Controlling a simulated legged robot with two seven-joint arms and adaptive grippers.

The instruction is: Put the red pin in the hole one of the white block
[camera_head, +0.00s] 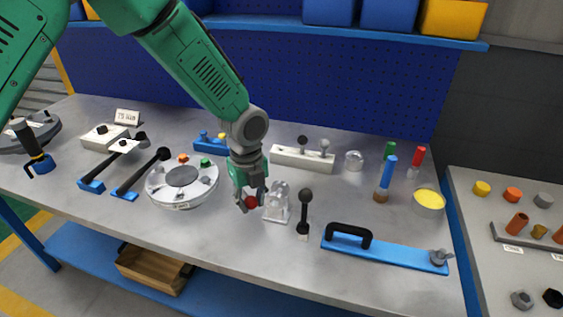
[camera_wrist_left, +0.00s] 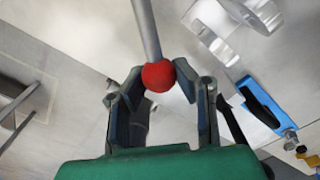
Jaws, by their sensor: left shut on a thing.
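The red pin (camera_wrist_left: 158,76) has a round red head and a grey rod running toward the top of the left wrist view. My left gripper (camera_wrist_left: 157,88) is shut on its red head. In the head view my left gripper (camera_head: 250,193) is low over the table's middle, with the red head (camera_head: 251,202) showing at its fingertips. The white block (camera_head: 303,158) is a long low bar behind and to the right of the gripper, with a black-knobbed and a grey-knobbed pin standing in it. My right gripper is not in view.
A clear object (camera_head: 277,204) stands right beside the gripper, with a black-knobbed upright (camera_head: 304,212) just right of it. A round white flanged disc (camera_head: 170,187) lies left. A blue bar with a black handle (camera_head: 385,252) lies front right. Several coloured handles stand farther right.

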